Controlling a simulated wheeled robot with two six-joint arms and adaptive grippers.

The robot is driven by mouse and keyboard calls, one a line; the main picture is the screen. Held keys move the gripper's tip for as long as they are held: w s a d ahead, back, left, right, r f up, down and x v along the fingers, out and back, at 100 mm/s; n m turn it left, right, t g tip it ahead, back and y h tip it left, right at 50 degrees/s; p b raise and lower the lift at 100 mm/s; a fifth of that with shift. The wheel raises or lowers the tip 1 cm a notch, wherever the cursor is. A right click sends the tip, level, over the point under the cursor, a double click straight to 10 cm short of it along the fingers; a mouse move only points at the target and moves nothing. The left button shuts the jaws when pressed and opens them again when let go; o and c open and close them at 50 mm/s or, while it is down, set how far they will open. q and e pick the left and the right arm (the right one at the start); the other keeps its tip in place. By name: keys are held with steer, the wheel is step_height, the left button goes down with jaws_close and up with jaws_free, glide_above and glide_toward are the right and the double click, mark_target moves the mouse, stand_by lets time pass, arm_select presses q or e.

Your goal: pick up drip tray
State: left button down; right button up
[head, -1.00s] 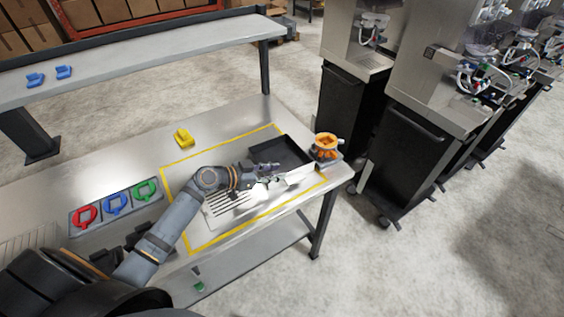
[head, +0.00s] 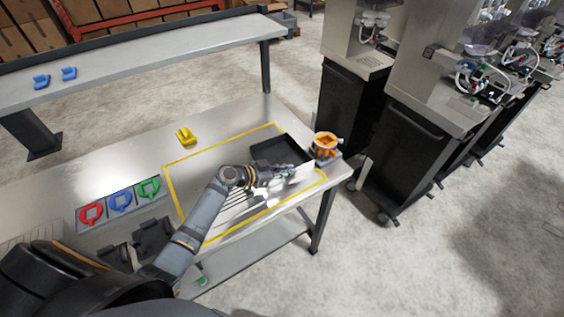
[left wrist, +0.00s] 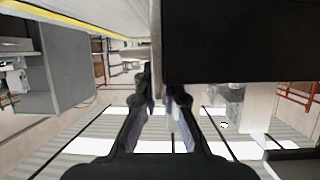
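The black tray (head: 266,152), which I take to be the drip tray, lies at the right end of the yellow-outlined area on the metal table. A slotted silver grate (head: 228,208) lies nearer, partly hidden by my arm. My left gripper (head: 290,172) is at the black tray's near edge. In the left wrist view, a gap shows between the fingertips of my left gripper (left wrist: 162,98), with a thin pale edge near the gap. A large black surface (left wrist: 240,40) fills the upper right there; firm contact cannot be told. My right gripper is not in view.
An orange-topped device (head: 325,144) stands close to the tray at the table corner. A yellow block (head: 185,136) sits behind the outline. A holder with red, blue and green rings (head: 120,201) is at left. Dispensers (head: 420,90) stand beyond the table's right end.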

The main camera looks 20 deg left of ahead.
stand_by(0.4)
arm_select(q)
steer(key=shift+r, duration=0.1)
steer(key=shift+r, duration=0.25)
steer(key=r+p, duration=0.1)
steer(key=r, duration=0.1)
steer(key=d+r+p, duration=0.1)
steer(key=r+p, duration=0.1)
steer(key=shift+r, duration=0.15)
steer(key=s+d+r+p, duration=0.1)
steer(key=d+r+p, duration=0.6)
steer(key=d, duration=0.6)
steer(key=shift+s+r, duration=0.25)
steer(key=shift+r, duration=0.3)
